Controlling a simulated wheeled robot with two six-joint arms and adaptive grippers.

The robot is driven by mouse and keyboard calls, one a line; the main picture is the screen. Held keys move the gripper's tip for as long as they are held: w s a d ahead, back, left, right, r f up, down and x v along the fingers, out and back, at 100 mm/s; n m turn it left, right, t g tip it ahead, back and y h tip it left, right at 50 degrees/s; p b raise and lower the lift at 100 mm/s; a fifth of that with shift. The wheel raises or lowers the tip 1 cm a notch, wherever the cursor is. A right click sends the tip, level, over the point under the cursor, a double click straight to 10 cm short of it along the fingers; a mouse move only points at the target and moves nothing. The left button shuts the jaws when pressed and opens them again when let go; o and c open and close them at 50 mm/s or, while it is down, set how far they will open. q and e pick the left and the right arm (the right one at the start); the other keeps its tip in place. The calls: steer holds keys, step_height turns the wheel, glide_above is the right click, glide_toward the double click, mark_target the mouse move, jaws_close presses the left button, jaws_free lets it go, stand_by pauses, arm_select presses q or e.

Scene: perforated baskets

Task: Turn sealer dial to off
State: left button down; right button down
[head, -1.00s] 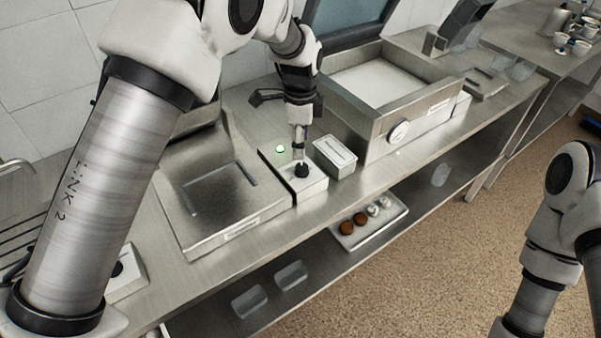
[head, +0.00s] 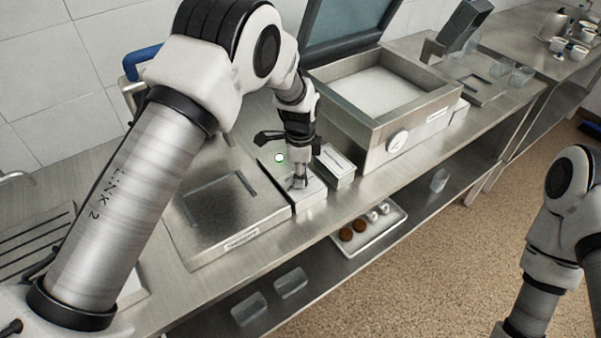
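A small metal control box (head: 312,199) with a lit green light (head: 280,157) stands on the counter beside a flat metal plate unit. My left gripper (head: 299,183) points down at the top of this box. Its fingertips are at the spot of the box's knob and mostly hide it, so I cannot tell whether they grip it. A round white dial (head: 397,141) is on the front of a large open-topped metal unit (head: 365,125) further right. I cannot read the dial markings or tell which unit is the sealer. My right gripper is out of view.
A small box with a pale top (head: 336,162) stands just right of the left gripper. The flat plate unit (head: 225,249) is to its left. A raised dark lid (head: 345,27) stands behind the large unit. A tray (head: 398,222) with several small items is on the lower shelf.

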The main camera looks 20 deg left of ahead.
arm_select(q)
steer(key=shift+f+n, duration=0.1)
steer(key=shift+n, duration=0.3)
steer(key=n, duration=0.4)
steer(key=shift+s+n, duration=0.1)
steer(key=shift+n, duration=0.2)
steer(key=n, duration=0.6)
steer(key=shift+f+p, duration=0.1)
steer(key=shift+p, duration=0.2)
steer(key=n, duration=0.6)
steer(key=shift+n, duration=0.3)
steer(key=n, duration=0.5)
steer(key=shift+s+d+n, duration=0.1)
steer(key=shift+n, duration=0.3)
steer(key=shift+b, duration=0.3)
steer(key=c, duration=0.8)
jaws_free()
steer(key=shift+o, duration=0.2)
